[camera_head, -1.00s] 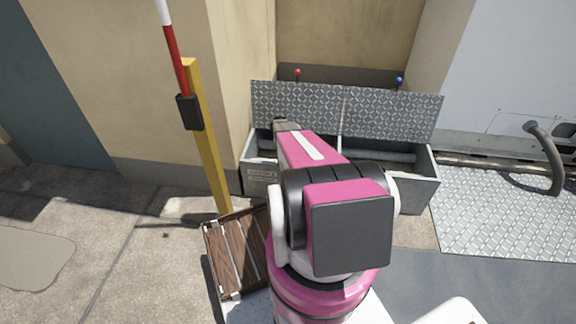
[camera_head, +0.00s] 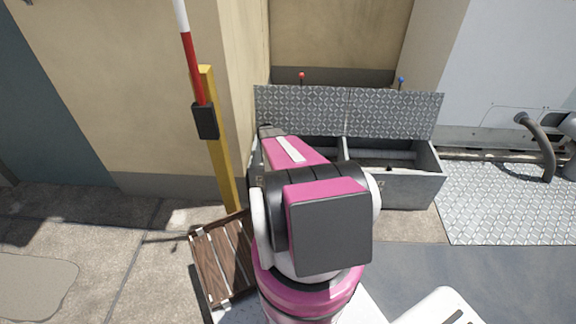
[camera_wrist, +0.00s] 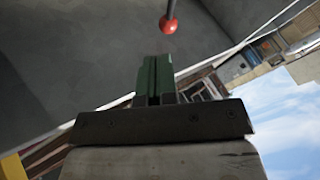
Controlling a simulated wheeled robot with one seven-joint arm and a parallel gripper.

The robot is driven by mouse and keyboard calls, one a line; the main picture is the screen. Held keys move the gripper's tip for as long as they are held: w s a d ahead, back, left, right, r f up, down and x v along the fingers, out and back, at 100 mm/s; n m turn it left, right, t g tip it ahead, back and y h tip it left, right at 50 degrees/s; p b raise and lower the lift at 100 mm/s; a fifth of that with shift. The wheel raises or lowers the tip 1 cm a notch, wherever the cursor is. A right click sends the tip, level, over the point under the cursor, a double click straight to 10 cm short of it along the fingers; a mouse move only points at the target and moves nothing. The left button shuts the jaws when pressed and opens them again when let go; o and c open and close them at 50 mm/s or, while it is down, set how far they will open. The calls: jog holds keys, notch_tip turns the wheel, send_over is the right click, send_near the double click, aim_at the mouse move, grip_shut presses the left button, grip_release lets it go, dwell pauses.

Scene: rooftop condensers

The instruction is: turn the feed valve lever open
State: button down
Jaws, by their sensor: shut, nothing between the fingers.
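A red ball knob (camera_wrist: 169,24) on a thin rod is at the top of the wrist view. My gripper (camera_wrist: 155,62), with dark green fingers, is shut and empty below it, with a visible gap in the picture. In the head view, a red knob (camera_head: 302,76) and a blue knob (camera_head: 401,80) show above the back edge of the raised tread-plate lids (camera_head: 395,115). I cannot tell which one is the feed valve lever. My fingers are hidden in the head view, behind my arm, over the left side of the open grey metal box (camera_head: 405,190).
A yellow post (camera_head: 221,165) and a red-and-white pole (camera_head: 190,55) stand left of the box. A slatted wooden piece (camera_head: 222,262) lies in front. A tread-plate floor (camera_head: 505,205) and a curved pipe (camera_head: 541,140) are at right. Paving at left is open.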

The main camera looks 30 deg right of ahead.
jog(key=x, duration=0.9)
jog(key=shift+s+d+f, duration=0.15)
jog(key=shift+s+f, duration=0.05)
jog(key=shift+f, duration=0.05)
jog(key=shift+s+d, duration=0.25)
jog(key=shift+d, duration=0.1)
dwell(0.3)
jog(key=shift+s+d+n+t+h, duration=0.2)
jog(key=shift+d+n, duration=0.2)
jog(key=shift+d, duration=0.2)
jog(key=shift+s+d+n+t+h, duration=0.2)
jog(key=shift+d+n, duration=0.2)
jog(key=shift+d, duration=0.15)
jog(key=d+n+t, duration=0.1)
jog(key=d+n+h, duration=0.1)
jog(key=n, duration=0.1)
jog(key=shift+w+d+t, duration=0.15)
jog(key=shift+d+t, duration=0.15)
jog(key=shift+t, duration=0.1)
jog(key=shift+w+d+n+t+h, duration=0.2)
jog(key=shift+d+n+t, duration=0.2)
jog(key=shift+n, duration=0.35)
jog(key=shift+w+d+n+t+h, duration=0.1)
jog(key=shift+d+n+t+h, duration=0.15)
jog(key=shift+n+t, duration=0.4)
